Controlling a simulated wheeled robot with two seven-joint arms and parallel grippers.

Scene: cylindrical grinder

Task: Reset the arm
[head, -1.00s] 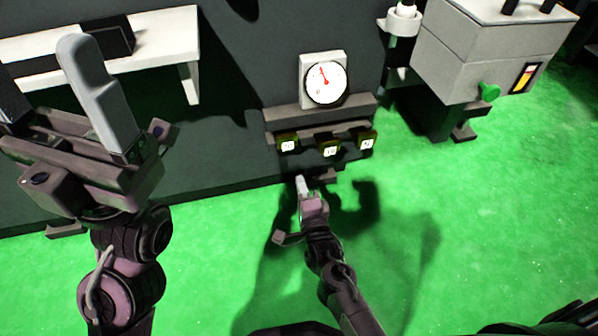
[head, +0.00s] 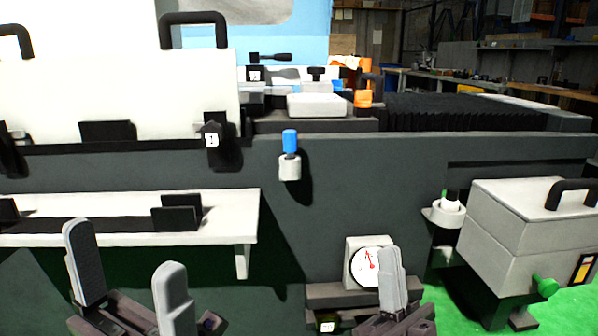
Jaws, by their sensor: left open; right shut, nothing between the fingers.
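My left gripper (head: 124,258) is at the bottom left, pointing up. Its two grey fingers stand wide apart with nothing between them, in front of the dark machine wall below the white shelf. My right gripper (head: 391,258) is at the bottom, right of the middle. Its fingers are together and empty, pointing up. It overlaps the right edge of the round dial gauge (head: 364,267) in the picture; I cannot tell whether it touches it. The lower parts of both arms are out of view.
The white shelf (head: 225,210) with dark brackets juts from the grinder front (head: 360,190). A grey box (head: 515,235) with a green knob stands at right. Green floor (head: 450,310) shows at lower right.

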